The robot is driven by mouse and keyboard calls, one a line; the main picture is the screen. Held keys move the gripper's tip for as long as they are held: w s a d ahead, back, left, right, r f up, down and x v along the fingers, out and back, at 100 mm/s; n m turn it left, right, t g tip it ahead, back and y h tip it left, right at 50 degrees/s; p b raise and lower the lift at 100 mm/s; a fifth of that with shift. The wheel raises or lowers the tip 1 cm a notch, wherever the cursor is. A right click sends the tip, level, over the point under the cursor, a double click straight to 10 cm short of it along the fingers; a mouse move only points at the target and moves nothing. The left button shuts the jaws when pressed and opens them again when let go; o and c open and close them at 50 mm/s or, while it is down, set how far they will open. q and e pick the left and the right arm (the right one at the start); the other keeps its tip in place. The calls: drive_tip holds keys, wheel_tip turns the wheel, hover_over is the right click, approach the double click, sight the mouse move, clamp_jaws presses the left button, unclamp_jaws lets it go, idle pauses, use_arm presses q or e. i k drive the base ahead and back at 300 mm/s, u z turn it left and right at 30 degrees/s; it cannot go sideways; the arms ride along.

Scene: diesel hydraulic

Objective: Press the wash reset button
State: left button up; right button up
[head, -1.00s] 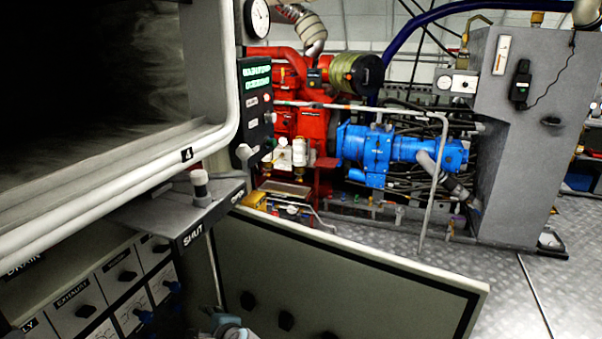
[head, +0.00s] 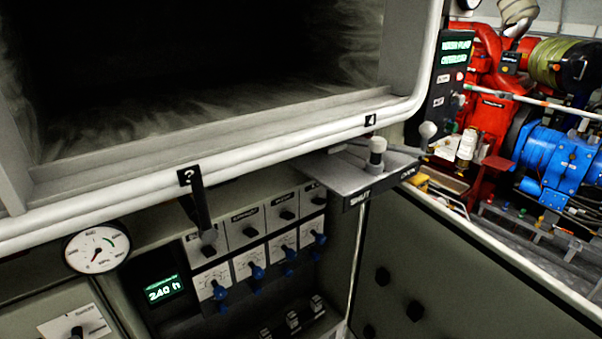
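No button can be read as the wash reset button in the head view. A recessed control panel (head: 240,245) sits below a large dark opening. It carries black knobs (head: 208,250) under small labels and blue-handled valves (head: 257,270) below them. A green lit display (head: 164,289), which seems to read 240 h, is left of the valves. Several small switch-like parts (head: 292,319) are at the panel's bottom; their labels are too small to read. A dark green-lit panel (head: 452,62) with small controls stands at the upper right. Neither of my grippers shows.
A white-edged frame (head: 215,150) borders the opening. A black lever (head: 197,203) hangs in front of the panel. A grey shelf marked SHUT (head: 350,183) juts out. An open door (head: 470,275) fills the lower right. A round gauge (head: 97,246) is at left. Red and blue machinery (head: 550,160) stands behind.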

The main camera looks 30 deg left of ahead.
sight(288, 272)
drive_tip(key=u, duration=1.45)
